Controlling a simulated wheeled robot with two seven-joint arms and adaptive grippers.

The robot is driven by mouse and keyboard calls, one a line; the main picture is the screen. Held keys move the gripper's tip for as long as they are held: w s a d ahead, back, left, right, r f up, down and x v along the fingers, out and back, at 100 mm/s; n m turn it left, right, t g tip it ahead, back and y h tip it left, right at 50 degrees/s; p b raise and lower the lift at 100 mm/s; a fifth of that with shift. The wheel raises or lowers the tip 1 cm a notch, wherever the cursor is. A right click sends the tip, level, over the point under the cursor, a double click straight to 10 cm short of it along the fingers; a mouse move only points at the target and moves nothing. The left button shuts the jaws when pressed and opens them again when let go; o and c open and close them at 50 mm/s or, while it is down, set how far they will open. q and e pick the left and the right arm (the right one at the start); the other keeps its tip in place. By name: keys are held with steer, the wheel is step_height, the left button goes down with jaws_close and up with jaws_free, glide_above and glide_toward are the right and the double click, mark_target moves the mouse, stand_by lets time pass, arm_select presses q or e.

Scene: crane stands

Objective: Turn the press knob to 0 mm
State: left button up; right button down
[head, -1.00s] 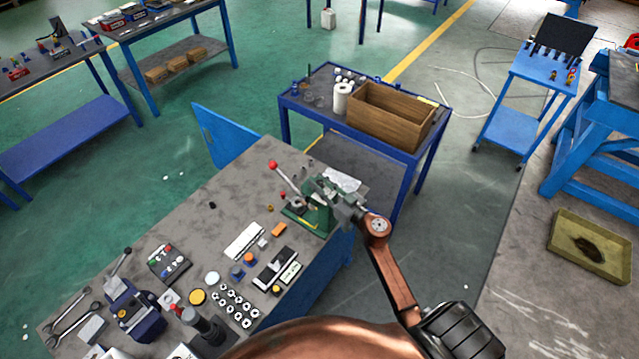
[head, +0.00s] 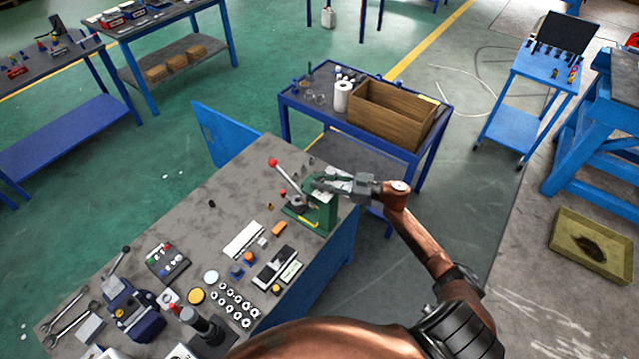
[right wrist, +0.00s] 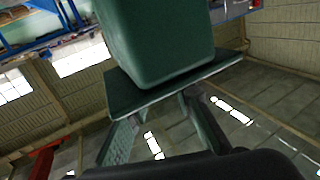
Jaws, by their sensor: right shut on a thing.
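The green press (head: 322,211) stands at the far right corner of the grey workbench, with a red-balled lever (head: 287,178) leaning up to the left. My right gripper (head: 322,184) is at the top of the press, coming in from the right, its fingers closed at the press head. The press knob is hidden by the fingers, and its reading cannot be seen. In the right wrist view, the green press body (right wrist: 158,40) and a dark plate (right wrist: 165,82) fill the upper middle, with my fingers (right wrist: 163,125) just below. My left gripper is not in view.
The workbench (head: 225,195) holds spanners (head: 68,313), a blue vise (head: 135,312), several nuts and small parts left of the press. A blue cart (head: 360,140) with a wooden box (head: 392,115) stands close behind the press.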

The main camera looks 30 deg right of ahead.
steer(key=shift+w+d+f+n+g+y+b, duration=0.1)
steer(key=shift+n+g+y+b, duration=0.65)
steer(key=shift+g+b, duration=0.2)
steer(key=shift+n+g+y, duration=0.25)
steer(key=shift+g+y, duration=0.1)
steer(key=shift+g, duration=0.1)
steer(key=c, duration=1.7)
jaws_free()
steer(key=shift+o, duration=0.2)
steer(key=v, duration=1.2)
